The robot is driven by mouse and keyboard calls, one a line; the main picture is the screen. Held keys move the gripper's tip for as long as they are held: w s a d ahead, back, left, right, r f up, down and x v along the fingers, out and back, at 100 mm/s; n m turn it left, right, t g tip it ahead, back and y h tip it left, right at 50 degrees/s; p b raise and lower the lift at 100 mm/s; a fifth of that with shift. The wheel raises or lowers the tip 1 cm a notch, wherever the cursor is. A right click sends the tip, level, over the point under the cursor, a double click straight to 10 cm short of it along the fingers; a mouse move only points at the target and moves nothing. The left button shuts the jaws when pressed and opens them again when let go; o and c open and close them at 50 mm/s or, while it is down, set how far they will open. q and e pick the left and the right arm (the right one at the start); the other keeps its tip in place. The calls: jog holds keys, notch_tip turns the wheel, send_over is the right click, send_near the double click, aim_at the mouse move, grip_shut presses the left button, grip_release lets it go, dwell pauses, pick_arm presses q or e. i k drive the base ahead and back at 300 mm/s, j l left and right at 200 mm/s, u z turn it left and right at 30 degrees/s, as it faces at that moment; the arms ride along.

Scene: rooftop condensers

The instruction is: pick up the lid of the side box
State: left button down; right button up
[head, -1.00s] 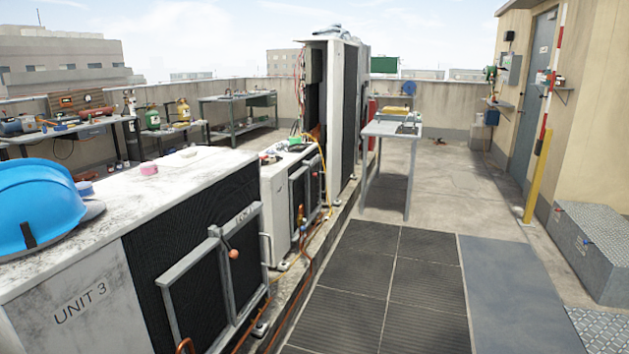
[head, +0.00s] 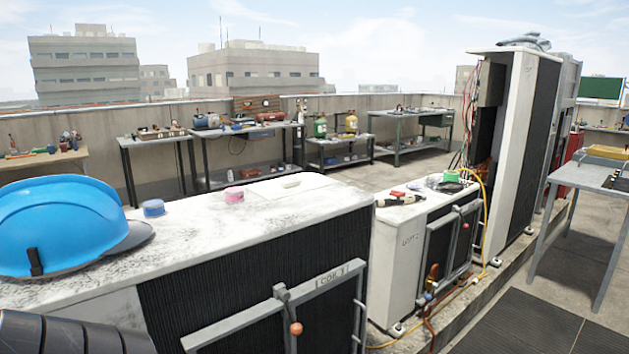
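I cannot tell for certain which thing is the side box or its lid. A flat whitish panel with a small raised piece (head: 291,183) lies at the far end of the top of the nearest condenser (head: 215,235). Farther back, a tall cabinet (head: 522,150) has an open side with a grey box (head: 491,84) and wires. Neither gripper is in view. A dark ribbed part at the lower left corner looks like my own arm.
A blue hard hat (head: 60,228), a blue cap (head: 153,208) and a pink cap (head: 234,195) sit on the near condenser. A smaller unit (head: 400,240) with tools on top stands beyond it. A grey table (head: 590,178) stands at right. Workbenches line the back wall.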

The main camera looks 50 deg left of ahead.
aim_at(282, 189)
jog(key=i, duration=1.4)
jog(key=i+u, duration=0.4)
jog(key=i, duration=0.15)
jog(key=i+l+u, duration=0.2)
jog(key=i+u, duration=0.25)
jog(key=i, duration=0.15)
jog(key=i+j+u, duration=0.1)
jog(key=i+u, duration=0.2)
jog(key=i, duration=0.25)
jog(key=z, duration=7.7)
